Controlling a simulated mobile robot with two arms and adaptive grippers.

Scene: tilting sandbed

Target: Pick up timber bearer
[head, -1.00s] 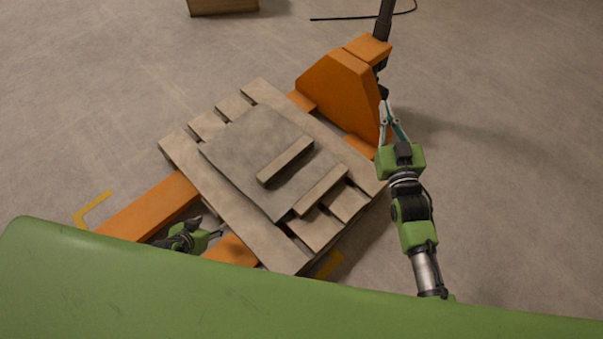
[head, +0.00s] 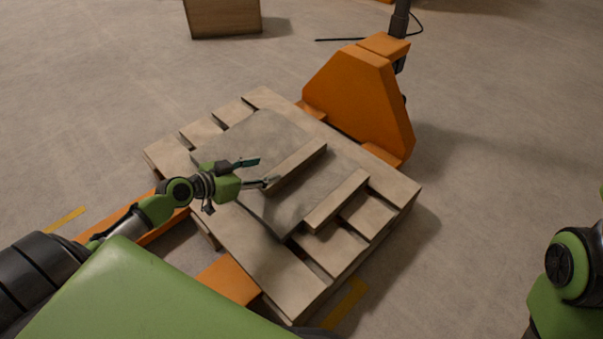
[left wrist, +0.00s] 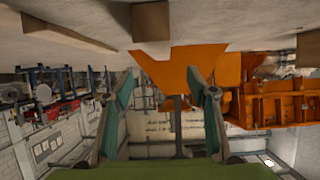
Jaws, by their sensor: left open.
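Two short timber bearers lie on a grey sheet (head: 235,152) on top of the wooden pallet. One timber bearer (head: 302,165) lies near the middle of the sheet. The other timber bearer (head: 337,199) lies to its right, near the sheet's edge. My left gripper (head: 266,171) is open, at the left end of the middle bearer. One fingertip looks close to that end; I cannot tell if they touch. In the left wrist view the open fingers (left wrist: 160,75) have nothing between them, and a timber end (left wrist: 150,20) shows above them. My right gripper is out of view.
The slatted pallet (head: 270,262) rests on an orange pallet truck (head: 358,98), whose body stands behind it. A wooden box (head: 222,17) stands on the floor at the back. My right arm is at the right edge. The floor right of the pallet is clear.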

